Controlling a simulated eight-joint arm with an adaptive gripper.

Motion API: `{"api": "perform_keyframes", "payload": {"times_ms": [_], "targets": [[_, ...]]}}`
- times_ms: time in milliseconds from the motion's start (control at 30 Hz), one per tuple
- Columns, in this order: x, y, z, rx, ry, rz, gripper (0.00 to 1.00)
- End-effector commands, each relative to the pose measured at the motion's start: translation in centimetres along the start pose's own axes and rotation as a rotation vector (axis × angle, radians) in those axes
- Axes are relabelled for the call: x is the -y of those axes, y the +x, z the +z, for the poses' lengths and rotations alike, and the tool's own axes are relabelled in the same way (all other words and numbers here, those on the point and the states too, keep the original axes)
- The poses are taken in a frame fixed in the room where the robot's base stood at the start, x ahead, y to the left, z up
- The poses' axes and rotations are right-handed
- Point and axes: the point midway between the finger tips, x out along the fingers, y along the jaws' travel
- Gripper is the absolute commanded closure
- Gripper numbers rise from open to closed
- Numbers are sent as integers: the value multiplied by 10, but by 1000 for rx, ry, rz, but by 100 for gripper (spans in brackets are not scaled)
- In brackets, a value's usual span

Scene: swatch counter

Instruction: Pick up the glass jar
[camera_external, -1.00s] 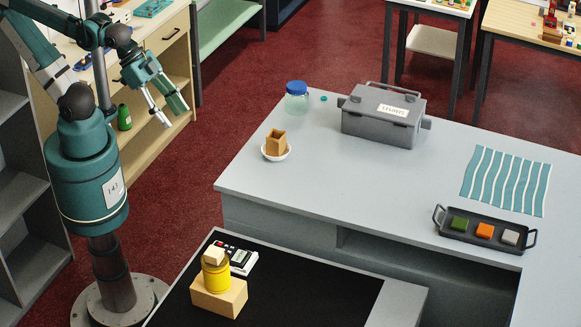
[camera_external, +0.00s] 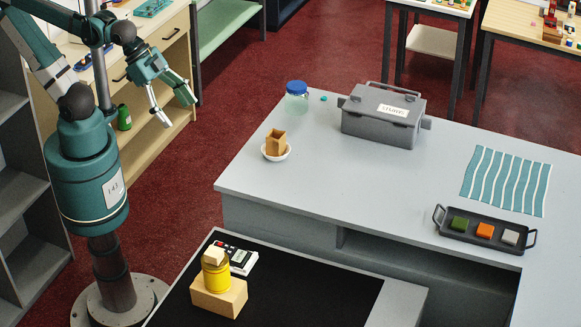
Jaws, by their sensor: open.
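The glass jar (camera_external: 296,103) is clear with a blue lid. It stands upright near the far left edge of the grey counter (camera_external: 330,160), to the left of a grey box. My gripper (camera_external: 178,115) is open and empty. It hangs in the air to the left of the counter, well apart from the jar, with its fingers pointing down and to the right.
A white bowl (camera_external: 289,153) with a brown open box (camera_external: 276,142) stands in front of the jar. A grey toolbox (camera_external: 380,116) is to its right, and a small teal item (camera_external: 323,98) lies between. A dark tray (camera_external: 470,236) with coloured blocks is at the right. The counter's middle is clear.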

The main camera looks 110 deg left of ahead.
Motion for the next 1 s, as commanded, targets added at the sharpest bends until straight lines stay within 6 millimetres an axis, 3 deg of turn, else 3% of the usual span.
{"api": "perform_keyframes", "payload": {"times_ms": [467,1000], "targets": [[62,19,-53,102,131,-47,30],[153,56,-98,231,281,-58,30]]}}
